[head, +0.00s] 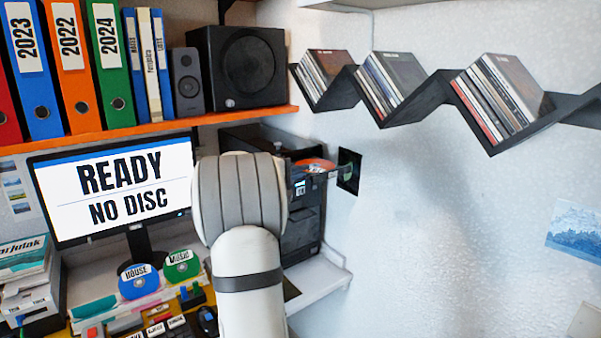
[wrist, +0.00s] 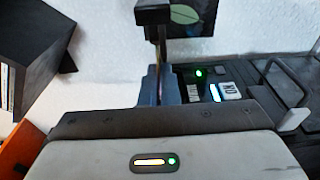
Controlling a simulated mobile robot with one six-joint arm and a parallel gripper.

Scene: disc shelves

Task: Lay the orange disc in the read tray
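The orange disc (head: 315,163) shows as a flattened orange ellipse in the head view, just right of my arm and above the black disc drive unit (head: 302,215). In the wrist view my gripper's blue-grey fingers (wrist: 161,85) are close together on a thin brownish edge (wrist: 162,52), which looks like the disc seen edge-on. A dark tray-like part (head: 333,172) sticks out right of the unit beside the disc; I take it for the read tray. I cannot tell whether disc and tray touch. My arm hides the gripper in the head view.
The monitor (head: 115,188) reads "READY, NO DISC". A speaker (head: 243,65) stands on the orange shelf (head: 150,130) above. A dark picture (head: 349,171) hangs on the wall close beyond the tray.

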